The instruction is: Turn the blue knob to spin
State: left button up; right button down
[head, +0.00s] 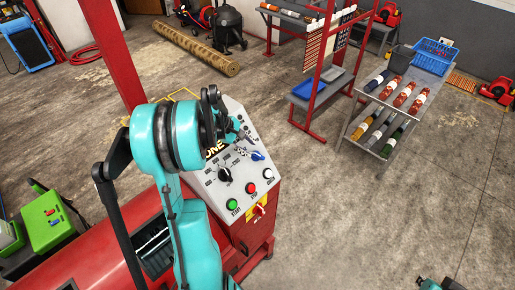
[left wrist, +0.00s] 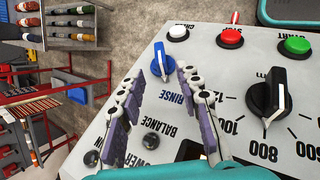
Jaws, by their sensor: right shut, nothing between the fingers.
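The blue knob (head: 257,155) is on the sloping grey control panel (head: 207,187) of a red machine. No "SPIN" label is readable. My left gripper (head: 244,137) is low over the panel. In the left wrist view its padded fingers (left wrist: 163,76) are apart, with the knob in line with the gap, just beyond the tips. I see no clear contact. A teal piece of my right arm shows at the lower right, without visible fingers.
A black knob (left wrist: 268,97) with number marks sits beside the blue one. White (left wrist: 178,33), red (left wrist: 231,38) and green (left wrist: 296,45) buttons line the panel edge. A shelf cart (head: 372,122) and a red rack (head: 322,75) stand further off; open floor lies between.

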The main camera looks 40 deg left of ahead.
aim_at(255, 152)
pick_arm(q)
jog(key=shift+d+f, duration=0.25)
jog(key=shift+f, duration=0.05)
jog(key=b+x, duration=0.4)
jog(key=x, duration=0.3)
jog(key=shift+w+r, duration=0.1)
jog(key=shift+c, duration=0.2)
jog(key=c, duration=0.7)
